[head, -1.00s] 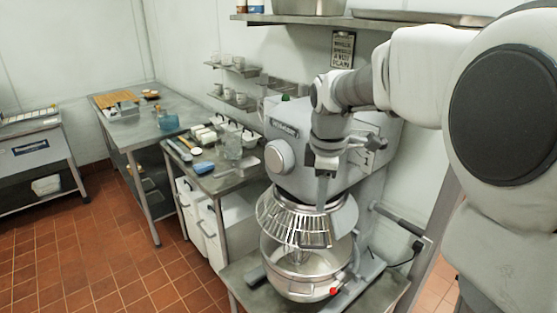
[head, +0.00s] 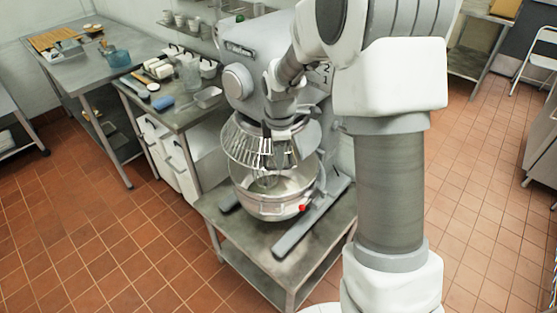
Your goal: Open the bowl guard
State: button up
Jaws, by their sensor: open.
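The grey stand mixer (head: 243,90) stands on a low metal table in the head view. Its wire bowl guard (head: 243,146) hangs below the mixer head, around the space above the metal bowl (head: 277,204). My gripper (head: 279,155) is open and points down in front of the guard's right part. Its fingers overlap the wires in the picture, and I cannot tell whether they touch. The gripper and wrist hide part of the guard and mixer head.
The low mixer table (head: 262,252) has bare space at its front. A side table (head: 178,112) with containers and a blue item stands to the left, with white bins below. My arm blocks the middle right. Tiled floor (head: 120,245) is open in front.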

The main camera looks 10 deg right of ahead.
jog(key=shift+w+f, duration=0.2)
jog(key=shift+f, duration=1.3)
grip_shut()
dwell(0.4)
